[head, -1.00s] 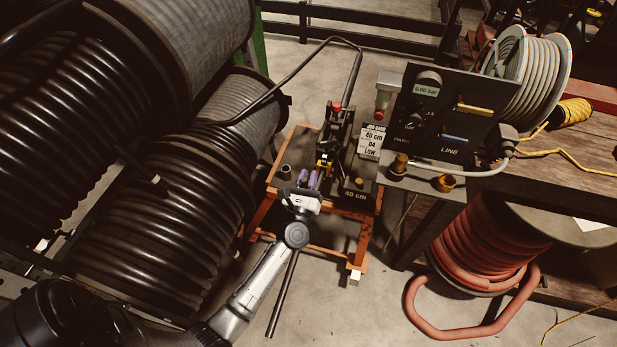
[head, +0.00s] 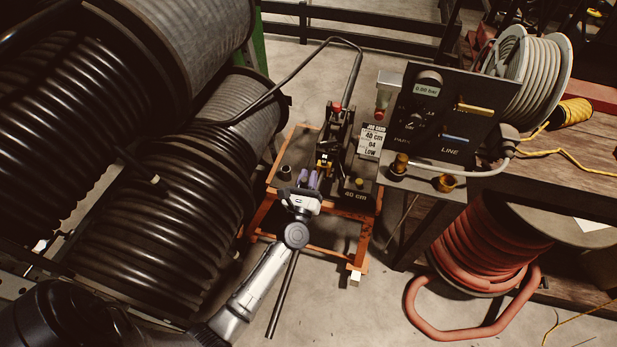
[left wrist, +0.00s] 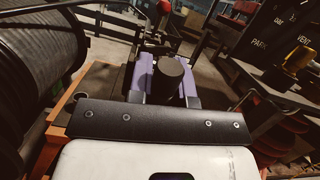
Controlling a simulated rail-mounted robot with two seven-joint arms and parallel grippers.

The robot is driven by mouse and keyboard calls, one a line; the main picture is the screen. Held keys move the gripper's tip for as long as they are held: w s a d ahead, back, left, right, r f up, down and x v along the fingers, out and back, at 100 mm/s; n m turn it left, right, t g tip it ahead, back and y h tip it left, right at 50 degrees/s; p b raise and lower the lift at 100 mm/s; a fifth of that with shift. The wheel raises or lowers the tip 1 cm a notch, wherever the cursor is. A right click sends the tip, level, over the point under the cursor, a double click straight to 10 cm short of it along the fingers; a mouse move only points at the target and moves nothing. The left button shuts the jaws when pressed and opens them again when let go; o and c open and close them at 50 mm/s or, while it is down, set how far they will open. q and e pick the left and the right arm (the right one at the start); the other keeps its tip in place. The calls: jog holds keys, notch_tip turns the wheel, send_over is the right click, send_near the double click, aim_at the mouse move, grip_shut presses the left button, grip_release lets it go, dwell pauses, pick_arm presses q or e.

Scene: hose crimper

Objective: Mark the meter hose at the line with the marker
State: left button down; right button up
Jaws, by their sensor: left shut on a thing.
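My left gripper (head: 311,178) reaches over the orange-framed stand (head: 357,238) in the head view. Its purple fingers are closed around a dark, round-topped cylinder, which shows between them in the left wrist view (left wrist: 172,70). It may be the marker, but I cannot be sure. The black hose (head: 303,72) arches from the lower reel down into the stand's black fixture (head: 338,130). A straight black hose length (head: 282,298) emerges below my wrist and slants toward the floor. My gripper hides the stretch between, and I cannot make out a line on the hose. My right gripper is not in view.
Large black hose reels (head: 150,235) fill the left side. A red hose coil (head: 485,245) sits lower right. A short dark cup (head: 286,172) stands left of my fingers.

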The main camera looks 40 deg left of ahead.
pick_arm(q)
jog(key=shift+f, duration=0.1)
jog(key=shift+r+p, duration=1.45)
jog(key=shift+r, duration=0.25)
notch_tip(320, 180, up, 4)
jog(key=p, duration=0.3)
jog(key=shift+f, duration=0.1)
